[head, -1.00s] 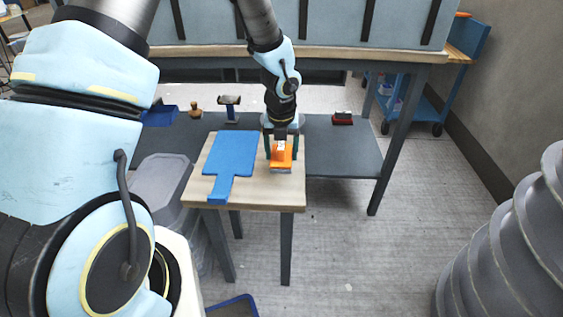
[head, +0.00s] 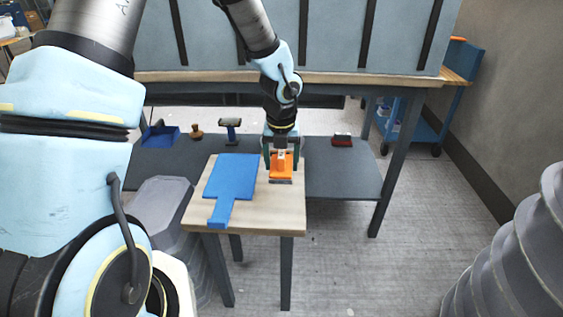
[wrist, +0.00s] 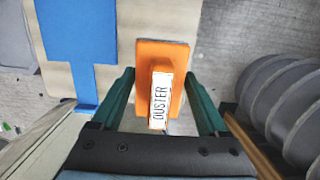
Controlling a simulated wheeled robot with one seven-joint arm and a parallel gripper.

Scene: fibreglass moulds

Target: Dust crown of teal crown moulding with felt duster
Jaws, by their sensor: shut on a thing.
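The felt duster (head: 281,166) is an orange block with a grey underside. In the wrist view the duster (wrist: 162,62) shows an orange back and a handle labelled "DUSTER". My gripper (head: 282,155) is shut on the duster, with green fingers on either side of it, also in the wrist view (wrist: 159,85). It holds the duster over the right part of the small wooden table (head: 262,216); I cannot tell the exact gap below. I cannot make out a teal crown moulding in either view.
A blue paddle-shaped board (head: 231,178) lies on the table's left part. Behind, a workbench shelf (head: 340,180) holds a hammer (head: 230,130), a red brush (head: 342,139) and a blue dustpan (head: 160,134). A grey ribbed object (head: 520,255) stands right. Floor between is free.

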